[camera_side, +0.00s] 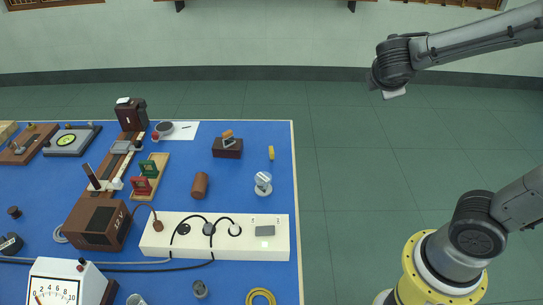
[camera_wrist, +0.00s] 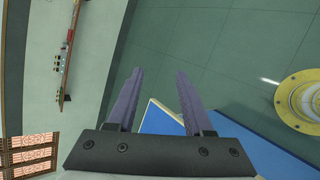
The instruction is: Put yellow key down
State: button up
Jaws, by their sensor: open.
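A small yellow piece, which looks like the yellow key (camera_side: 271,153), stands on the blue table top near its right edge in the side view. Nothing holds it. My gripper (camera_wrist: 158,74) is open in the wrist view, with two dark fingers apart and nothing between them. In the side view my arm's end is high at the upper right, beyond the table's right edge and well away from the yellow piece. The fingers are not clear there. The yellow piece does not show in the wrist view.
The blue table (camera_side: 230,187) carries a white box with sockets (camera_side: 270,245), a brown cylinder (camera_side: 200,185), a dark block with an orange top (camera_side: 227,149), a clear round jar (camera_side: 263,183) and a yellow ring (camera_side: 260,297).

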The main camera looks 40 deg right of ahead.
jog(key=w+a+f+n+t, duration=0.35)
jog(key=w+f+n, duration=0.2)
jog(key=w, duration=0.25)
jog(key=w+a+f+n+t, duration=0.2)
jog(key=w+a+f+n, duration=0.25)
jog(key=w+n, duration=0.3)
jog(key=n+y, duration=0.2)
jog(key=n, duration=0.4)
send_near(270, 147)
jog(key=shift+t, duration=0.45)
jog(key=w+d+f, duration=0.4)
jog(key=shift+d+f, duration=0.15)
jog(key=shift+f, duration=0.2)
jog(key=shift+w+r+x, duration=0.15)
jog(key=shift+r+x, duration=0.05)
jog(key=shift+x, duration=1.2)
jog(key=shift+w+r+x, duration=0.1)
jog(key=shift+r+x, duration=0.05)
jog(key=shift+x, duration=1.2)
grip_shut()
